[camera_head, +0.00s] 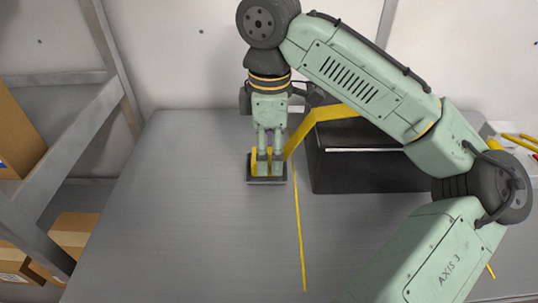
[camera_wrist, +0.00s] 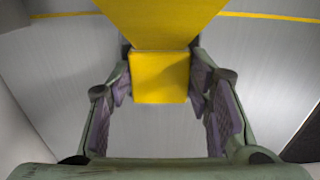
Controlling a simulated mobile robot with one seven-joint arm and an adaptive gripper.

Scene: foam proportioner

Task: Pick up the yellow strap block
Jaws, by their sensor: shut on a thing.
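The yellow strap block (camera_wrist: 160,78) sits between my fingertips in the wrist view, with a wide yellow band (camera_wrist: 160,22) directly above it in the picture. My gripper (camera_wrist: 160,84) is shut on the block, with purple pads on both sides. In the head view my gripper (camera_head: 268,165) points straight down, and bits of yellow show around its fingers. A small dark plate (camera_head: 266,181) lies under the fingertips on the grey table. I cannot tell whether the block touches this plate. My fingers hide most of the block there.
A black box (camera_head: 365,170) stands just right of my gripper, with a yellow band (camera_head: 340,113) running along its top left towards my gripper. A thin yellow line (camera_head: 300,235) runs down the grey table (camera_head: 190,225). The table's left side is clear. A shelf rack stands at the left.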

